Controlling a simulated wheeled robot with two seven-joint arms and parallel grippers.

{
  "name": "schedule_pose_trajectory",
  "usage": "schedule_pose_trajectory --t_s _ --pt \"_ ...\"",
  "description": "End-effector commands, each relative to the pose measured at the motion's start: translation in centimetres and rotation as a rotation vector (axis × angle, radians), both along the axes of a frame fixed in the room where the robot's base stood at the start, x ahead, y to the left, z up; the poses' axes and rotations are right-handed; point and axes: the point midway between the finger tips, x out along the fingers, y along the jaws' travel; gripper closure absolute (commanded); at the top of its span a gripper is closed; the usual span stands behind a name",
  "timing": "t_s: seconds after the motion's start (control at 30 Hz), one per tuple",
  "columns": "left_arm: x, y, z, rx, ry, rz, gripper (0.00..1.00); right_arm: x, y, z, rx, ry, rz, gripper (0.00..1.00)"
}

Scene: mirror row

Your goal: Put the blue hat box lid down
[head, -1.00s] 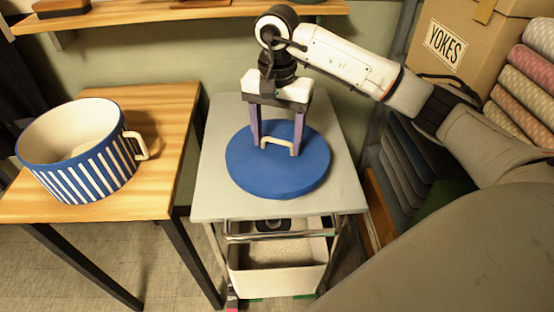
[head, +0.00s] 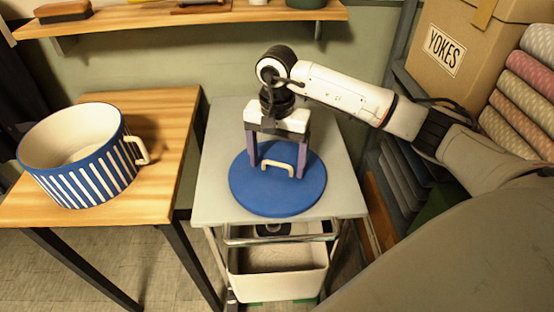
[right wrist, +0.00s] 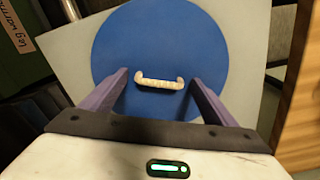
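The blue hat box lid (head: 278,192) is a round blue disc with a cream handle (head: 279,167). It lies flat on the grey cart top (head: 217,185) and also shows in the right wrist view (right wrist: 160,45). My right gripper (head: 278,165) is open just behind the handle, with its two purple fingers spread wider than the handle. In the right wrist view the handle (right wrist: 160,83) sits apart from both fingers, ahead of the gap between them. My left gripper is not in view.
An open blue-and-white striped round container (head: 85,170) with a side handle stands on the wooden table (head: 172,125) at left. A shelf (head: 180,17) runs along the back wall. A YOKES box (head: 455,55) and patterned rolls (head: 530,85) crowd the right.

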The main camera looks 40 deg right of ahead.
Motion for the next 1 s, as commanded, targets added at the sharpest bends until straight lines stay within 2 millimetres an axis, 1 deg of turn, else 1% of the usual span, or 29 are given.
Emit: schedule_pose_trajectory --t_s 0.23,0.37,0.47,0.7,0.8,0.9,1.0 --pt "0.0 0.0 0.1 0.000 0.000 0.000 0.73 0.0 0.0 0.2 0.000 0.000 0.000 0.19" --pt "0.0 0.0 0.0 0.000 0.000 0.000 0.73 0.1 0.0 1.1 0.001 -0.004 0.000 0.19" --pt "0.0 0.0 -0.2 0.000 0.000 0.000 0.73 0.1 0.0 2.9 0.000 -0.007 0.000 0.19" --pt "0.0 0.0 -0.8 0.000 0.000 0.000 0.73 0.1 0.0 8.2 0.001 -0.006 0.000 0.19" --pt "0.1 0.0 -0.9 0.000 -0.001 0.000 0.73 0.1 0.0 9.9 0.000 -0.004 -0.001 0.19" --pt "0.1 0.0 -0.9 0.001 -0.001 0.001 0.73 0.1 0.0 11.2 0.000 -0.002 0.000 0.19" --pt "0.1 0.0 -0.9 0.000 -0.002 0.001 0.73 0.0 0.0 11.9 0.001 -0.001 0.001 0.19"
